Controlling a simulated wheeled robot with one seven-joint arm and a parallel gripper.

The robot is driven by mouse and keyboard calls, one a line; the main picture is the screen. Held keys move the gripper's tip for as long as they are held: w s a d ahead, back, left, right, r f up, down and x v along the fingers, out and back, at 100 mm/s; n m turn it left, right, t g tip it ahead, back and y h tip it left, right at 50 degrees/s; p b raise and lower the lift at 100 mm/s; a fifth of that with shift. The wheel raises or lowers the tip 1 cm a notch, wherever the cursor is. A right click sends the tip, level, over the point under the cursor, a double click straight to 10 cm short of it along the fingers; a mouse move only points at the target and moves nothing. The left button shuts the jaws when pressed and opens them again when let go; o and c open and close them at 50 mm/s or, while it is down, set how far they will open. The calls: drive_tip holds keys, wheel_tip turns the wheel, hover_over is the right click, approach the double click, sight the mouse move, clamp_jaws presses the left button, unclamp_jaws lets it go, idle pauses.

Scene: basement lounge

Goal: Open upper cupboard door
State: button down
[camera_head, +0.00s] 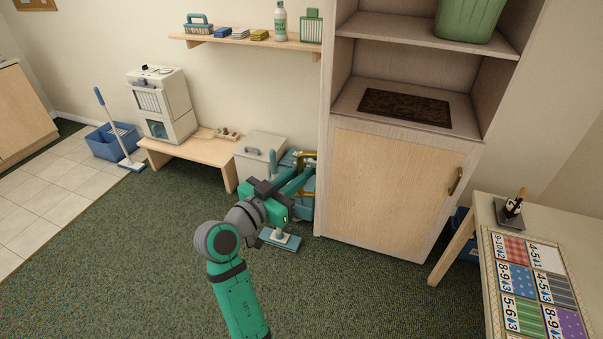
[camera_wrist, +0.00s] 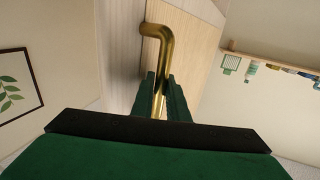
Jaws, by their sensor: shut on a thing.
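The tall cupboard (camera_head: 325,215) stands right of centre in the head view. Its upper compartment is uncovered, showing shelves. In the wrist view a brass bar handle (camera_wrist: 157,33) sits on a pale wood door panel (camera_wrist: 190,45). My gripper (camera_wrist: 160,90) is shut on this handle, one finger on each side. In the head view my gripper (camera_head: 305,172) is at the cupboard's left side, with the brass handle (camera_head: 308,155) at its fingers. The upper door appears swung out to the left, nearly edge-on; its exact angle is unclear.
The lower door (camera_head: 385,195) is closed, its own handle (camera_head: 455,181) at right. A green bin (camera_head: 468,20) stands on the upper shelf. A grey box (camera_head: 260,150) and a low bench (camera_head: 190,150) are to the left. A table (camera_head: 485,215) is at right.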

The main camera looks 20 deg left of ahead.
drive_tip(key=shift+f, duration=0.2)
drive_tip(key=c, duration=2)
unclamp_jaws()
drive_tip(key=shift+r, duration=0.1)
drive_tip(key=v, duration=1.1)
drive_tip(key=shift+d, duration=0.1)
